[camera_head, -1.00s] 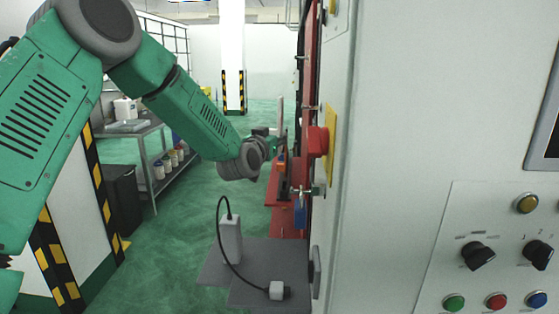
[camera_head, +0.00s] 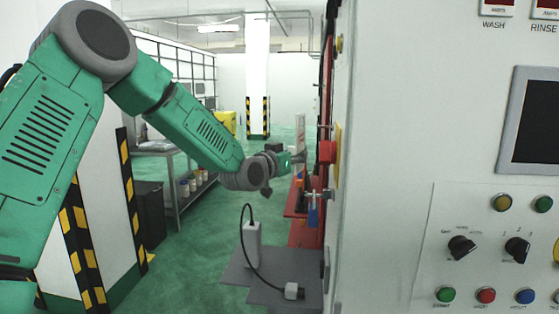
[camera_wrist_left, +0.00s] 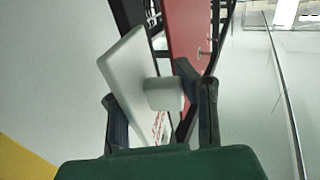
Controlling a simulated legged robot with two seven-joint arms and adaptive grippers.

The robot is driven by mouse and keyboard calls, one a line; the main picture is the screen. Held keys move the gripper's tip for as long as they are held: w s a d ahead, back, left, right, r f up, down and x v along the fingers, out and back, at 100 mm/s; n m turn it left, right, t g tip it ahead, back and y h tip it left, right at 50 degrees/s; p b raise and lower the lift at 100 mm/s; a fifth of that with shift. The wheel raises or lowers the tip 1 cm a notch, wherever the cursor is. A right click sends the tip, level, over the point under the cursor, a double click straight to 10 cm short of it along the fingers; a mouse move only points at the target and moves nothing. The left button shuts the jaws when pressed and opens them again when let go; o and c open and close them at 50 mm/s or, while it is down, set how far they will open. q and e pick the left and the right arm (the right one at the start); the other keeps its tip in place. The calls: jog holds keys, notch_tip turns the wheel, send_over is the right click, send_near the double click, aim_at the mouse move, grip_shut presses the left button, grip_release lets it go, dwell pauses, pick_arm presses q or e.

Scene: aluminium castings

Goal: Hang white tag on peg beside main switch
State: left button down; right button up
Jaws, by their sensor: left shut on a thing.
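My left gripper (camera_head: 296,159) reaches in from the left, close to the cabinet side. It is shut on the white tag (camera_head: 300,128), which stands upright above the fingers. In the left wrist view the tag (camera_wrist_left: 128,72) is a tilted white plate with red print, and a light grey block (camera_wrist_left: 164,93) shows between the fingers (camera_wrist_left: 160,103). The main switch (camera_head: 327,152) is a red block on a yellow plate, just right of the gripper. A thin peg (camera_head: 324,125) seems to stick out above the switch; whether the tag touches it, I cannot tell. My right gripper is out of view.
The cabinet (camera_head: 400,120) fills the right side, with a button panel (camera_head: 490,250). A blue item (camera_head: 313,215) hangs below the switch. A white box with a black cable (camera_head: 252,245) stands on a grey platform (camera_head: 265,290). A shelf rack (camera_head: 185,190) stands left.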

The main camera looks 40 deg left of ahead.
pick_arm(q)
jog(key=w+d+f+b, duration=0.1)
jog(key=w+d, duration=0.2)
jog(key=d, duration=0.2)
jog(key=shift+w+d+f, duration=0.15)
jog(key=shift+w+f, duration=0.15)
jog(key=c, duration=1.2)
grip_release()
jog(key=shift+a, duration=0.2)
jog(key=shift+o, duration=0.2)
jog(key=shift+a+f, duration=0.1)
jog(key=shift+a, duration=0.05)
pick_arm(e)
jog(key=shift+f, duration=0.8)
